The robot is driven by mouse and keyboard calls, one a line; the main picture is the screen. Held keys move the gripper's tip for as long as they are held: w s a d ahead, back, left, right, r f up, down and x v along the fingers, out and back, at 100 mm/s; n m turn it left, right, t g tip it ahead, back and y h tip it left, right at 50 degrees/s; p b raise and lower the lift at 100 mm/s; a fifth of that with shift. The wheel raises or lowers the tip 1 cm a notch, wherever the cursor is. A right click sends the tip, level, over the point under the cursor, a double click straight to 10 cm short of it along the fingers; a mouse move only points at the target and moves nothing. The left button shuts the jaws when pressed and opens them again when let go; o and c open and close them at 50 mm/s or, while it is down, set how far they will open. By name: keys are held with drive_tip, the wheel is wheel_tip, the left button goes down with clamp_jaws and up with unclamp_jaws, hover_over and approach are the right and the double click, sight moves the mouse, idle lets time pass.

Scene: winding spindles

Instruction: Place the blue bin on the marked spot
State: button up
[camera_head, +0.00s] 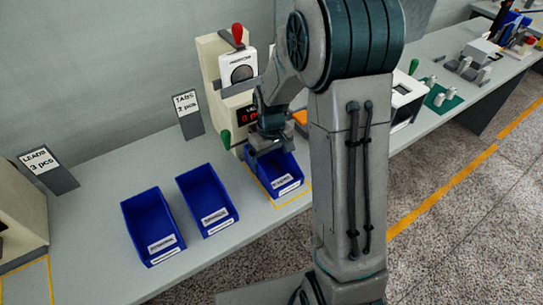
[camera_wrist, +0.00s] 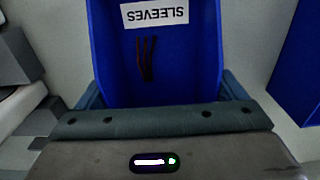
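The blue bin at my gripper (camera_head: 268,146) stands at the yellow-outlined spot (camera_head: 293,199) in the head view, in front of a white machine. The outline shows along its front and sides. In the wrist view this blue bin (camera_wrist: 200,60) has a label reading SLEEVES and a few dark thin pieces inside. My gripper is at the bin's rear end, with fingers close against both sides. I cannot tell whether they press on it. The bin looks level and appears to rest on the bench.
Two more blue bins (camera_head: 152,225) (camera_head: 206,199) stand to the left on the grey bench (camera_head: 95,262). The white machine (camera_head: 209,62) with a red knob and green handle is behind the gripper. Signs reading LEADS (camera_head: 48,168) and TABS (camera_head: 188,114) stand along the back.

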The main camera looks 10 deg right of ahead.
sight(272, 169)
drive_tip(key=shift+o, duration=0.8)
drive_tip(key=shift+s, duration=0.1)
wheel_tip(272, 169, up, 12)
drive_tip(key=s+r+m+t, duration=0.1)
drive_tip(key=s+r+m, duration=0.1)
drive_tip(key=s, duration=0.7)
drive_tip(key=s+r+m+t, duration=0.1)
drive_tip(key=s+r, duration=0.1)
drive_tip(key=s, duration=0.7)
drive_tip(key=shift+d+m+t+p, duration=0.35)
drive_tip(key=shift+d+m+t, duration=0.05)
drive_tip(key=shift+d, duration=0.05)
drive_tip(key=shift+r, duration=0.1)
